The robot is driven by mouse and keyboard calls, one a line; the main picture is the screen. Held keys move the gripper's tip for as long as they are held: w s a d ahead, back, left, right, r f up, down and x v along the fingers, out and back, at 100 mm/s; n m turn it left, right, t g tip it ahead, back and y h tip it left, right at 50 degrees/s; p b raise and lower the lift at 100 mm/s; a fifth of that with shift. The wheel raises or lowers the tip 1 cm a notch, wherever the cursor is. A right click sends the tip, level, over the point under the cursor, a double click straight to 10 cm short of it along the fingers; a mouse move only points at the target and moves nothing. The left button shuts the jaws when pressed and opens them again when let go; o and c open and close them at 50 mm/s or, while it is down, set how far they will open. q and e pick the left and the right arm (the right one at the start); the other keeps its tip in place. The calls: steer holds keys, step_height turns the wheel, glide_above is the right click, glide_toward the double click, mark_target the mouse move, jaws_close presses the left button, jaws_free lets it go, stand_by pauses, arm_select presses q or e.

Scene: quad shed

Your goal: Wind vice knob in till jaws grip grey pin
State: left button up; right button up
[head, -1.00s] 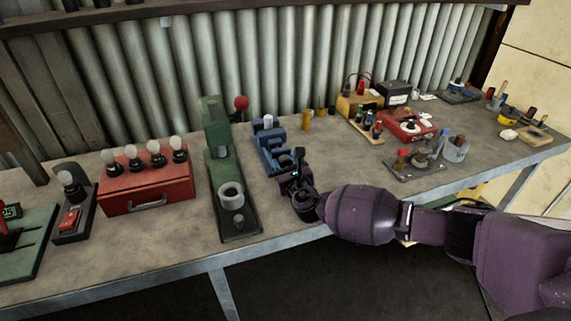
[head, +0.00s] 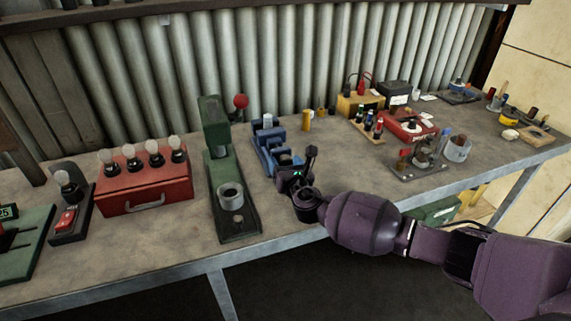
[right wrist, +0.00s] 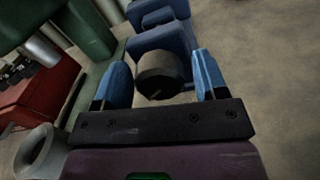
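The blue vice (head: 270,148) stands on the bench, and its near end is hidden behind my right gripper in the head view. A pale grey cylinder, likely the grey pin (head: 267,120), stands upright at its far end; whether the jaws touch it cannot be told. The vice (right wrist: 178,40) also shows in the right wrist view, with its dark round knob (right wrist: 160,75) facing me. My right gripper (right wrist: 162,78) has its two blue-tipped fingers apart, one on each side of the knob, with a visible gap at the right. My left gripper is not in view.
A green press (head: 222,180) with a red ball handle stands close left of the vice. Left of it is a red box (head: 146,190) with several bulbs. A small brass cylinder (head: 306,121) stands right of the vice. The bench front between is clear.

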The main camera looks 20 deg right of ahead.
steer(key=shift+o, duration=0.3)
steer(key=shift+s, duration=0.3)
steer(key=s, duration=0.9)
steer(key=shift+d+p, duration=0.15)
steer(key=shift+p, duration=0.2)
steer(key=shift+s, duration=0.6)
